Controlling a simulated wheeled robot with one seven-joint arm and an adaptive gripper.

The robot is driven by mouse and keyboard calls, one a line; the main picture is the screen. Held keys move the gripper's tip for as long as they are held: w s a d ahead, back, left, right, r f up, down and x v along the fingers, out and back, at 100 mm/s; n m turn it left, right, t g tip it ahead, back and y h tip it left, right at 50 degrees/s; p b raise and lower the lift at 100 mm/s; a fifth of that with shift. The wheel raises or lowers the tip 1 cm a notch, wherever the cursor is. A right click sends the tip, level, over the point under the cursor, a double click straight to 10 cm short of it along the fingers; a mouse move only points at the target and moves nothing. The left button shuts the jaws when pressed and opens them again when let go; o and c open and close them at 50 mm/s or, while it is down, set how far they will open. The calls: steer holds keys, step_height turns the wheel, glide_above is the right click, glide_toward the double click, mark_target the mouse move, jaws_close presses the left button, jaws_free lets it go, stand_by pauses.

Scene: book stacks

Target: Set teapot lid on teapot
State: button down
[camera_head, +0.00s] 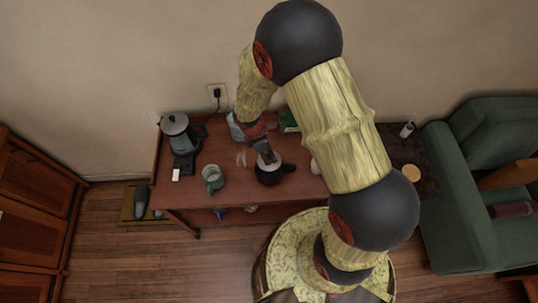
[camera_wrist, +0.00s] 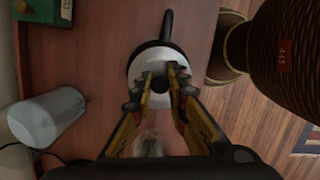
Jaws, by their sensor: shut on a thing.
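The dark teapot (camera_head: 270,178) stands on the wooden table, its handle to the right; in the wrist view its dark handle (camera_wrist: 167,27) points up. My gripper (camera_head: 266,157) is directly over the teapot. In the wrist view the two fingertips (camera_wrist: 161,82) are closed around the middle of a pale round lid (camera_wrist: 143,62), which covers most of the teapot's top.
A green mug (camera_head: 213,180) stands left of the teapot, and a coffee maker (camera_head: 178,138) at the table's left. A grey cup-like vessel (camera_wrist: 46,118) and a green box (camera_wrist: 48,10) lie left in the wrist view. A green sofa (camera_head: 462,225) is at right.

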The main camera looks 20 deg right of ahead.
steer(key=shift+b+x, duration=0.3)
steer(key=shift+x, duration=0.55)
stand_by(0.6)
steer(key=shift+a, duration=0.2)
steer(key=c, duration=1.7)
jaws_free()
steer(key=o, duration=0.3)
steer(key=o, duration=0.3)
steer(key=shift+r, duration=0.15)
steer(key=shift+s+d+p+v, duration=0.1)
steer(key=shift+d+p+v, duration=0.15)
steer(key=shift+p+v, duration=0.95)
steer(key=shift+s+d+p+v, duration=0.1)
steer(key=shift+d+p+v, duration=0.15)
steer(key=shift+p+v, duration=1)
steer(key=shift+s+d+p+v, duration=0.1)
steer(key=shift+d+p+v, duration=0.2)
steer(key=shift+p+v, duration=0.9)
steer(key=shift+r, duration=0.3)
